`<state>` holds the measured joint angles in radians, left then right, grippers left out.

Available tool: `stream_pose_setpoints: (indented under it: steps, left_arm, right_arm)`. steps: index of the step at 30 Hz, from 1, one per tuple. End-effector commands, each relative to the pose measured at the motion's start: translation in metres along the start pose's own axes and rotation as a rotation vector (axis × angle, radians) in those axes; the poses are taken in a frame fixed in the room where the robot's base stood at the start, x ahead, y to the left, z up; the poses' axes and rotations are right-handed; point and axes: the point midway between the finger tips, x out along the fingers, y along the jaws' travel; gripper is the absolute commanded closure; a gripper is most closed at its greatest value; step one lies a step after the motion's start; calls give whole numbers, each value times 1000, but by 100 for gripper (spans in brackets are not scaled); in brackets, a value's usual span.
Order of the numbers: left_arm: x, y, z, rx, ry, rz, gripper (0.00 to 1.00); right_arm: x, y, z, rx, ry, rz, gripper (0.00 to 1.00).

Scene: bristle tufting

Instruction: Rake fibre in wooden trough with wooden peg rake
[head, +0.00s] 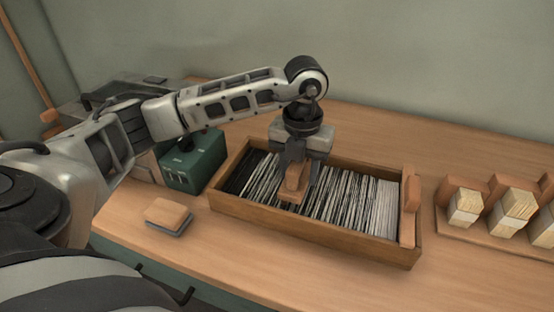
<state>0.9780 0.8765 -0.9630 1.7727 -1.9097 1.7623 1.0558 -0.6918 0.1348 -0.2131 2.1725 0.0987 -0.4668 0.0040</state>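The wooden trough (318,236) lies on the bench, packed with fibre (345,200) that runs from black at the left end to pale grey at the right. My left gripper (297,170) points down over the left-middle of the trough. It is shut on a brown wooden piece (295,184), which looks like the handle of the peg rake. The lower end of the rake is at the fibre; its pegs are hidden, and I cannot tell how deep they sit. My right gripper is not in view.
An upright wooden piece (409,206) stands at the trough's right end. A wooden rack (475,227) with pale bristle-like blocks is at the right. A green box (192,162) stands behind left, and a wood-topped block (168,214) lies front left.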

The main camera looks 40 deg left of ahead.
Motion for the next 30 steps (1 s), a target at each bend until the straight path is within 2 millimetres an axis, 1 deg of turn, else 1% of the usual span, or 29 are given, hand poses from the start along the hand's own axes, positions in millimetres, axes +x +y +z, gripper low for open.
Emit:
stream_pose_setpoints:
  steps: [1, 3, 15, 27, 30]
  left_arm:
    - [-1, -10, 0, 3, -1, -3, 84]
    - [-1, -21, 0, 3, 0, -3, 84]
    - [-1, -85, 0, 3, -1, -2, 84]
    - [0, -149, 0, 2, -1, -1, 84]
    - [0, -161, 0, 0, -1, -2, 84]
  right_arm:
    - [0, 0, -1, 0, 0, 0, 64]
    - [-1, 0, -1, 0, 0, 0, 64]
    - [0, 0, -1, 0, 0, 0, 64]
    - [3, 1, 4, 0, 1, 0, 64]
    - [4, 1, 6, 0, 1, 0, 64]
